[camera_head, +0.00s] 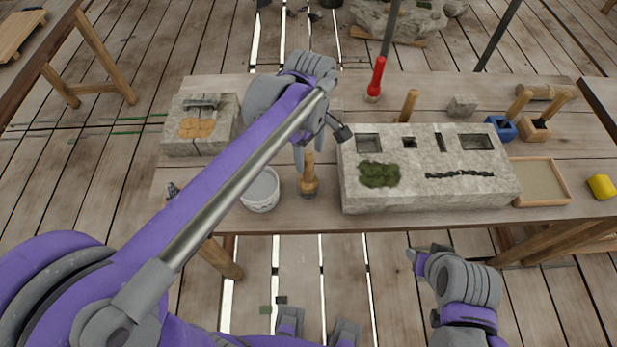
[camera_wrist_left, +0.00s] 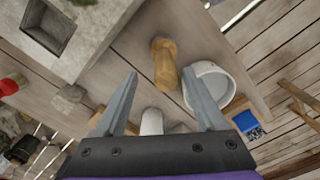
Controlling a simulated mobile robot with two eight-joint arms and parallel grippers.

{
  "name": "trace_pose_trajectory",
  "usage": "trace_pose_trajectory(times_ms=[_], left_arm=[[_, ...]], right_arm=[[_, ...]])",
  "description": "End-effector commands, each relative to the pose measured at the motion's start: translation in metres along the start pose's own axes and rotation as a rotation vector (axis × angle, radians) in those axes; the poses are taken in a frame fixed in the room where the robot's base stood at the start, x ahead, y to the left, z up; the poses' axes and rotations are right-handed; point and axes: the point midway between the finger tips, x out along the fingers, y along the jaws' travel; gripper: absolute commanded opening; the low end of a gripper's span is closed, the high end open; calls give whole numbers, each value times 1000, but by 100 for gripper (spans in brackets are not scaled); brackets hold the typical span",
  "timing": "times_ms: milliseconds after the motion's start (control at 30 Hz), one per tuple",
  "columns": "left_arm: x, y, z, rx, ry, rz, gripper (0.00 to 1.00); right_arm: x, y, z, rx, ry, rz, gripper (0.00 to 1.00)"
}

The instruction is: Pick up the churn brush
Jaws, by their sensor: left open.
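The churn brush (camera_head: 308,182), with a pale wooden handle and a wider, darker foot, stands upright on the table between a white bucket (camera_head: 262,190) and a grey stone block (camera_head: 430,190). In the left wrist view the brush (camera_wrist_left: 164,66) shows in the gap between my fingertips, beside the bucket (camera_wrist_left: 213,86). My left gripper (camera_head: 320,145) is open, just above and behind the handle's top in the head view; it also shows in the wrist view (camera_wrist_left: 160,76). I see no clear grip on the brush. My right gripper (camera_head: 424,258) is low in front of the table; its jaw opening is unclear.
The stone block has recesses and a moss patch. A red-handled tool (camera_head: 376,80) and a wooden peg (camera_head: 408,106) stand behind it. A stone piece (camera_head: 195,140) sits left. The table's front edge is close to the brush.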

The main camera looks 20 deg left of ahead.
Motion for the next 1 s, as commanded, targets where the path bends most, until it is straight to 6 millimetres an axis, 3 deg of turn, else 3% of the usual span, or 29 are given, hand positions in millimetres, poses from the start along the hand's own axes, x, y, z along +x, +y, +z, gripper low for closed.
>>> trace_pose_trajectory(times_ms=[300,633,1000], left_arm=[[44,-7,2,0,0,0,72],[50,-7,2,1,0,1,70],[49,-7,2,1,0,1,4]], right_arm=[[1,0,1,0,-1,0,50],[1,0,1,0,-1,0,50],[1,0,1,0,-1,0,50]])
